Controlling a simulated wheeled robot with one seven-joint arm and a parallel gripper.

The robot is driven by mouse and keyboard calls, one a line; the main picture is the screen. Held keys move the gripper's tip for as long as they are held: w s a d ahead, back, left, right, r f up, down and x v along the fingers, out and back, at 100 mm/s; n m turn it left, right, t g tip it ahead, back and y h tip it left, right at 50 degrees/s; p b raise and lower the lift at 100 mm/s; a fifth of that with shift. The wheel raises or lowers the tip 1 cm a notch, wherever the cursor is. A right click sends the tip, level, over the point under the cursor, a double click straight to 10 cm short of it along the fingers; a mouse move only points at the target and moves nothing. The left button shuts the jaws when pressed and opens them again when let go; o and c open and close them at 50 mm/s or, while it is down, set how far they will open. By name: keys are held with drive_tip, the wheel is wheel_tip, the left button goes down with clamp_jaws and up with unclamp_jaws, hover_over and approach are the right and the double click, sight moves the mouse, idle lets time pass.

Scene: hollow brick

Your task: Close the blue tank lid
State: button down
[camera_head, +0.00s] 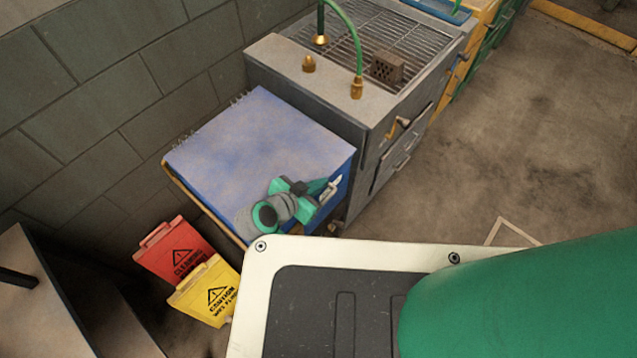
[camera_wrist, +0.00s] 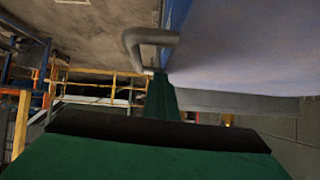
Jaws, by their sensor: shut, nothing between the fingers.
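The blue tank (camera_head: 343,192) stands against the grey block wall. Its worn blue lid (camera_head: 255,135) lies across the top and looks flat or nearly so; I cannot tell whether a small gap is left at the front edge. A pale handle (camera_head: 331,188) is at the tank's front right, and a grey bent handle (camera_wrist: 150,38) shows near the blue surface in the wrist view. My green gripper (camera_head: 312,188) is shut and empty at the lid's front edge, close to the handle. My wrist hides part of that edge. Contact is unclear.
A grey sink unit (camera_head: 310,85) with a grating, a green hose and a hollow brick (camera_head: 386,67) adjoins the tank at right. Red (camera_head: 176,250) and yellow (camera_head: 209,290) warning signs stand at lower left. Concrete floor (camera_head: 520,130) is open on the right.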

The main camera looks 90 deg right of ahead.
drive_tip(key=d+r+v, duration=0.1)
drive_tip(key=r+v, duration=0.1)
drive_tip(key=v, duration=1)
drive_tip(key=shift+s+r, duration=0.2)
drive_tip(key=shift+r, duration=0.25)
